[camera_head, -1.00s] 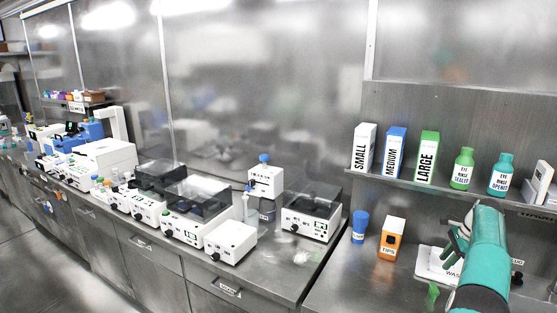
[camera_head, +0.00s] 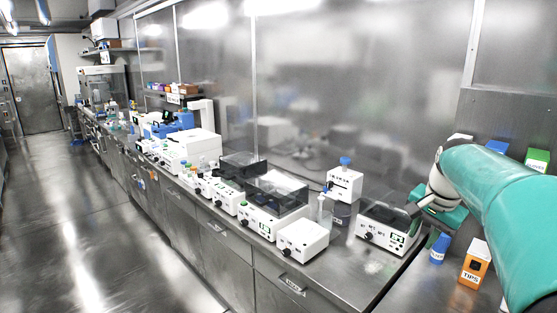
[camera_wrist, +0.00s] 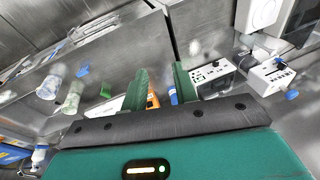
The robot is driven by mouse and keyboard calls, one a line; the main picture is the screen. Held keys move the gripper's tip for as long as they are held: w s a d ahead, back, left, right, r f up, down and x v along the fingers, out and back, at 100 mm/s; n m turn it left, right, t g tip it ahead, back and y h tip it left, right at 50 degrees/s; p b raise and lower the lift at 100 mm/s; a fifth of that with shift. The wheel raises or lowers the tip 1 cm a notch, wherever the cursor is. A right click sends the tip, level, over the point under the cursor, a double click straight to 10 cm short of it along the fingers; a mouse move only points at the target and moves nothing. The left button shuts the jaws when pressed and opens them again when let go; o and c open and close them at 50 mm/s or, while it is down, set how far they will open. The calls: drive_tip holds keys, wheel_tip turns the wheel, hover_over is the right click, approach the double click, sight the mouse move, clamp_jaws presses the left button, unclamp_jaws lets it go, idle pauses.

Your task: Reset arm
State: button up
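My gripper (camera_head: 432,208) is at the right of the head view, at the end of my teal arm, in front of the right end of the bench. In the wrist view its two green fingers (camera_wrist: 162,82) stand apart with nothing held between them. The orange tips box (camera_head: 475,264) and the blue cup (camera_head: 439,248) stand on the counter below my arm. They also show behind the fingers in the wrist view, the box (camera_wrist: 152,98) partly hidden. My arm covers much of the shelf at the right.
A long bench carries several white instruments, including a front box (camera_head: 302,241) and a dark-lidded one (camera_head: 275,207). A white device (camera_head: 388,228) stands close to my gripper. The floor (camera_head: 95,215) at the left is clear, leading to a far door (camera_head: 32,88).

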drive_tip(key=s+a+n+t, duration=0.1)
drive_tip(key=s+a+n, duration=0.4)
drive_tip(key=s+a, duration=0.6)
drive_tip(key=s+a+f+n+t, duration=0.1)
drive_tip(key=s+a+f+n, duration=0.4)
drive_tip(key=s, duration=0.6)
drive_tip(key=a+f, duration=0.2)
drive_tip(key=a, duration=0.1)
drive_tip(key=shift+a+n, duration=0.2)
drive_tip(key=shift+n, duration=0.2)
drive_tip(key=shift+s, duration=0.15)
